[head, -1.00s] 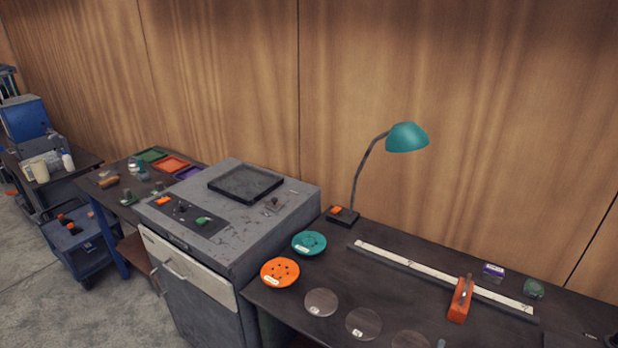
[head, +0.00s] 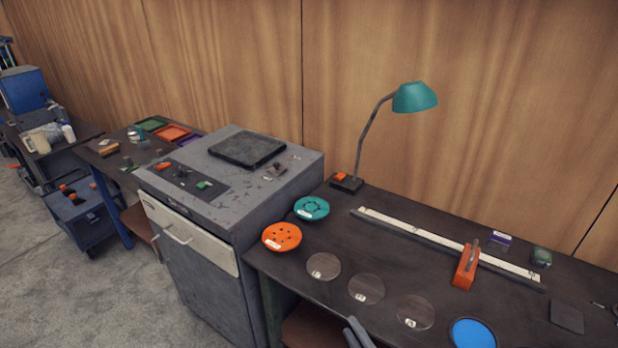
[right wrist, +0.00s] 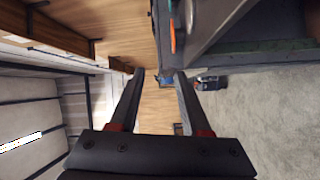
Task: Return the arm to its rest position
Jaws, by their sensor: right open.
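My right gripper (head: 357,333) shows only as dark grey finger tips at the bottom edge of the head view, in front of the dark workbench's front edge. In the right wrist view the right gripper (right wrist: 160,78) has its two fingers apart with nothing held between them. The rest of the right arm is out of the head view. My left gripper is in neither view.
The dark workbench (head: 400,260) carries an orange disc (head: 282,236), a teal disc (head: 311,208), clear discs, a blue disc (head: 472,333), an orange clamp (head: 466,266) on a white rail, and a teal lamp (head: 414,97). A grey cabinet (head: 190,245) stands left.

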